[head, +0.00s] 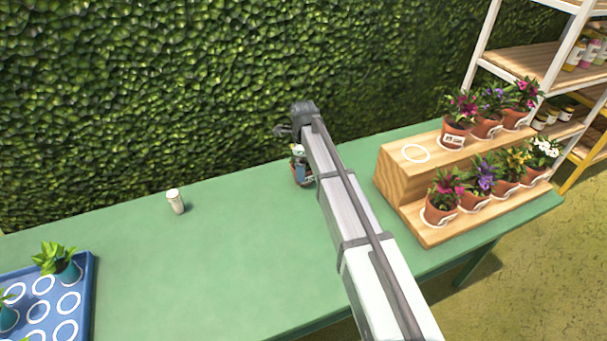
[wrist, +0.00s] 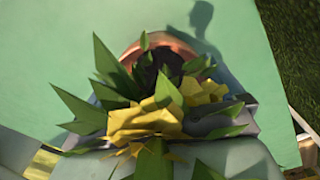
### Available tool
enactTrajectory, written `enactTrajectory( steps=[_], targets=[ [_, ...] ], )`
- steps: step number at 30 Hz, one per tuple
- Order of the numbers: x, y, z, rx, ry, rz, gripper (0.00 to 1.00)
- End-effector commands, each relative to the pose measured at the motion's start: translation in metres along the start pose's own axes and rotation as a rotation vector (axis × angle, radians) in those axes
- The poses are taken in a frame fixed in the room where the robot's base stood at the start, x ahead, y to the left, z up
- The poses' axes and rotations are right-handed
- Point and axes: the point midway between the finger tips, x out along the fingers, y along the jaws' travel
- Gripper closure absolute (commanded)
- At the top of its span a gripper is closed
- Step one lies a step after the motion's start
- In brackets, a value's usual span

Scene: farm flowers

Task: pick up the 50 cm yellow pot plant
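A potted plant with yellow flowers (wrist: 150,120) and pointed green leaves fills the middle of the wrist view, with part of its orange-brown pot rim (wrist: 160,45) showing behind the leaves. In the head view a small terracotta pot (head: 296,176) shows at my gripper (head: 303,172), over the back of the green table, partly hidden by my arm. My gripper's grey parts (wrist: 165,108) show on both sides of the plant. Leaves and flowers hide the fingertips, so I cannot tell whether they press on the pot, or whether the pot touches the table.
A wooden two-step stand (head: 398,183) at the right holds several potted flowers, with an empty white ring (head: 415,153) on its upper step. A white cup (head: 175,201) stands on the table (head: 210,265). A blue tray (head: 87,285) is at the lower left. A hedge (head: 150,90) rises behind.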

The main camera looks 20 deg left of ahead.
Motion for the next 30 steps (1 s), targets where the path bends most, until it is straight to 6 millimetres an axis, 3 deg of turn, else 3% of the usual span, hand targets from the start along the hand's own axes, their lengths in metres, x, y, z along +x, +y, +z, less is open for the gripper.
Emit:
enactTrajectory(
  steps=[9,20,30],
  targets=[
    [-0.001,0.000,0.000,0.000,0.000,0.000,0.53],
    [-0.009,-0.001,0.000,0.000,-0.001,-0.002,0.53],
    [-0.061,-0.001,0.000,0.000,-0.001,-0.003,0.53]
  ],
)
